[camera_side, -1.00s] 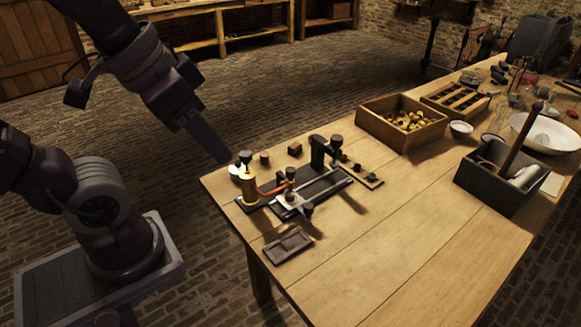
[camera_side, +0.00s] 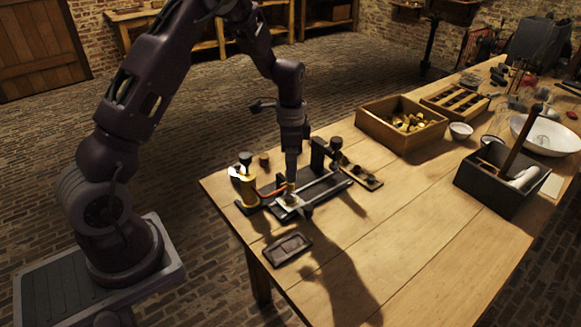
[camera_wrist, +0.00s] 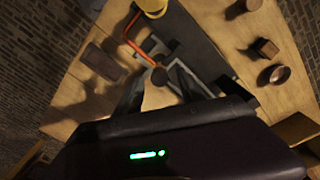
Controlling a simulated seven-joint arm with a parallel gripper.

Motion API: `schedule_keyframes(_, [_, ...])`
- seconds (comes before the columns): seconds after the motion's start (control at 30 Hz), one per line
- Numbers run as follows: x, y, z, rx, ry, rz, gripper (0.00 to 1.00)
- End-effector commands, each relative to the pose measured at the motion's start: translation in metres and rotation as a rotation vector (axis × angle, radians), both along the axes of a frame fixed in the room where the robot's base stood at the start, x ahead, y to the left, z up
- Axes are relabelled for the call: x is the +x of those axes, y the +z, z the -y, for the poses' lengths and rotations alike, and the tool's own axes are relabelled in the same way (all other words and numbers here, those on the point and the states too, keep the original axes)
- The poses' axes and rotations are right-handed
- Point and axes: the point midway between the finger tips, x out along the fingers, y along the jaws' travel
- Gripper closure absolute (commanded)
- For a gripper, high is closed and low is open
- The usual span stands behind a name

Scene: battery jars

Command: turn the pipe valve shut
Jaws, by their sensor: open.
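The pipe valve seems to be the small brass fitting with a dark round knob at the end of an orange pipe. In the wrist view the knob (camera_wrist: 159,76) lies between my two dark fingers, and the orange pipe (camera_wrist: 133,30) runs from it to a yellow cylinder (camera_wrist: 152,7). In the side view my gripper (camera_side: 291,178) points down over the fitting (camera_side: 291,188) and hides the knob. The brass cylinder (camera_side: 248,188) with a black top stands to its left. My gripper is open; I cannot tell whether a finger touches the knob.
A black upright (camera_side: 318,155) stands close behind and right of my gripper. A small dark tray (camera_side: 288,249) lies in front. A wooden box of brass pieces (camera_side: 372,128) and a dark box (camera_side: 475,185) stand farther right. The front middle of the table is clear.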

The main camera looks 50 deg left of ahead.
Motion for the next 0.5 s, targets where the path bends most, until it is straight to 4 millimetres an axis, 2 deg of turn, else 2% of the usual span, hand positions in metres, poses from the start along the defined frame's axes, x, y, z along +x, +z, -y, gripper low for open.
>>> schedule_keyframes(0.1, [-0.0001, -0.0080, 0.0002, 0.000, 0.002, 0.000, 0.53])
schedule_keyframes(0.33, [0.0001, -0.0086, 0.0003, 0.000, 0.002, 0.001, 0.55])
schedule_keyframes(0.5, [-0.0001, -0.0084, 0.0003, -0.001, 0.002, 0.001, 0.89])
